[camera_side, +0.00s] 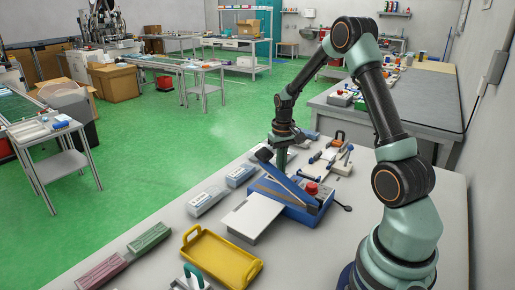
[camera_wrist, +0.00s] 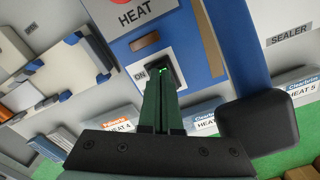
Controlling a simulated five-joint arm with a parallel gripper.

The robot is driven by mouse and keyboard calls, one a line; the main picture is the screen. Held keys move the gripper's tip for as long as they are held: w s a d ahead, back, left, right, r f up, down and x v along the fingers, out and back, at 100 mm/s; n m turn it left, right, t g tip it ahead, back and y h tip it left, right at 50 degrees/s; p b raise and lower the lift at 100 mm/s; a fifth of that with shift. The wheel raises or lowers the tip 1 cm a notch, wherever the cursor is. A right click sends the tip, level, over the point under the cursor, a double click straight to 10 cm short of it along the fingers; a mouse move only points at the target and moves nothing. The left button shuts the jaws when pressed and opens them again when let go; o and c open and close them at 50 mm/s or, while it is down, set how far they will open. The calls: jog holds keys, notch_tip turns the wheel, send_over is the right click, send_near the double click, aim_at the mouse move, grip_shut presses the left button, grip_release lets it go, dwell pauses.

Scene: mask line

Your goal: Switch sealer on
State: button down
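The sealer (camera_side: 290,207) is a blue box with a raised blue lever arm, a red knob (camera_side: 311,188) and a white plate at its front left. In the wrist view, its blue-and-white face (camera_wrist: 112,48) carries a HEAT label and an ON label. A small black switch (camera_wrist: 174,74) sits beside ON, with a green light showing at it. My gripper (camera_side: 281,168) points down at the sealer, behind the lever. In the wrist view, its dark green fingers (camera_wrist: 161,82) lie together with their tips at the switch, partly hiding it. Contact is hard to tell.
The lever's black pad (camera_wrist: 262,124) is close to the right of my fingers. A yellow tray (camera_side: 222,262) and several packs (camera_side: 207,201) lie left of the sealer. Tools and small items (camera_side: 330,155) lie behind it. A SEALER label (camera_wrist: 288,36) marks the bench.

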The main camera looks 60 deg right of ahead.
jog(key=shift+r, duration=3.5)
jog(key=w+a+r+t, duration=0.1)
jog(key=a+r, duration=0.1)
jog(key=r, duration=0.1)
jog(key=a+r+n, duration=0.1)
jog(key=a+r, duration=0.1)
jog(key=a, duration=0.1)
jog(key=w+a+r+t+h, duration=0.1)
jog(key=a+r, duration=0.1)
jog(key=r, duration=0.1)
jog(key=shift+w+a+r+t, duration=0.2)
jog(key=shift+w+r+t, duration=0.1)
jog(key=shift+r, duration=0.05)
jog(key=s+a+r+n+t, duration=0.1)
jog(key=s+a+n, duration=0.1)
jog(key=s+a, duration=0.3)
jog(key=s+a+r+n+t+y, duration=0.1)
jog(key=s+a+r+n+t, duration=0.1)
jog(key=s+a, duration=0.4)
jog(key=a+n, duration=0.1)
jog(key=a, duration=0.3)
jog(key=shift+s+r, duration=0.15)
jog(key=shift+s, duration=0.05)
jog(key=shift+a, duration=0.1)
